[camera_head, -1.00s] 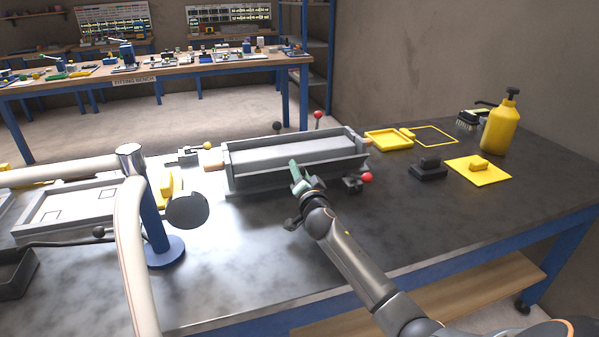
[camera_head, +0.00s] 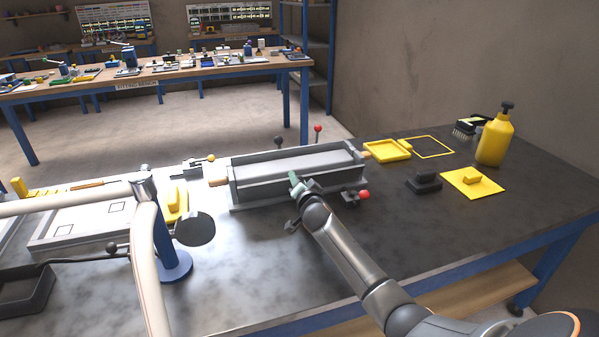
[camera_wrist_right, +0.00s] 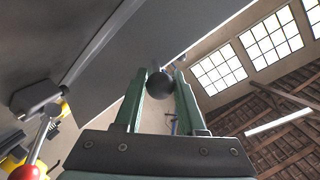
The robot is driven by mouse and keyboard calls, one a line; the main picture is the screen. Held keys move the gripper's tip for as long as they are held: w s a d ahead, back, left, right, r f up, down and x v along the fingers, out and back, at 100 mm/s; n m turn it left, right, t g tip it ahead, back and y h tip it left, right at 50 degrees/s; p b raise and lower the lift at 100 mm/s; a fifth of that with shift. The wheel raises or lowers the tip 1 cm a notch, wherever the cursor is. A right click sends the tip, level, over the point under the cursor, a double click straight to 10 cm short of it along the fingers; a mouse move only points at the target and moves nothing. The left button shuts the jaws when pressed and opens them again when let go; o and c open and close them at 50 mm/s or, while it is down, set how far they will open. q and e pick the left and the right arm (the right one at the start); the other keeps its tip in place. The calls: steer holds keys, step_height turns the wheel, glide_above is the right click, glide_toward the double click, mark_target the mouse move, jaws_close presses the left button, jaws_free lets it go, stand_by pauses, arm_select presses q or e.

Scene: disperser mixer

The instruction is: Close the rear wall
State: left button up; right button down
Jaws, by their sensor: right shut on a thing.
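A grey trough with upright walls (camera_head: 296,186) stands on the dark table. Its rear wall (camera_head: 290,153) runs along the far long side, and a black-knobbed lever (camera_head: 279,141) and a red-knobbed lever (camera_head: 318,128) stick up behind it. My right gripper (camera_head: 294,181) is at the near long side of the trough. In the right wrist view, its green fingers (camera_wrist_right: 160,95) are shut on a black ball knob (camera_wrist_right: 161,85). The gripper hides this knob in the head view. My left gripper is not in view.
A red-knobbed lever (camera_head: 363,195) sticks out near my right gripper. A blue post (camera_head: 172,245) stands at left. The front right tabletop is clear.

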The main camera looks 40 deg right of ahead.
steer(key=g+p, duration=0.1)
steer(key=w+r+p, duration=0.1)
steer(key=p, duration=0.1)
steer(key=shift+w+d+r+g+y+p, duration=0.15)
steer(key=shift+w+r+g+y+p, duration=0.15)
steer(key=shift+g+y, duration=0.1)
steer(key=shift+w+d+g+p, duration=0.15)
steer(key=shift+w+g+p, duration=0.25)
steer(key=shift+p, duration=0.1)
steer(key=shift+w+g, duration=0.2)
steer(key=shift+g, duration=0.1)
steer(key=shift+w+d+f, duration=0.1)
steer(key=shift+w, duration=0.05)
steer(key=shift+w+d+r+b, duration=0.15)
steer(key=shift+w+r+b, duration=0.05)
steer(key=shift+w+b, duration=0.2)
steer(key=shift+w, duration=0.1)
steer(key=shift+r, duration=0.15)
steer(key=c, duration=0.5)
jaws_free()
steer(key=shift+d, duration=0.1)
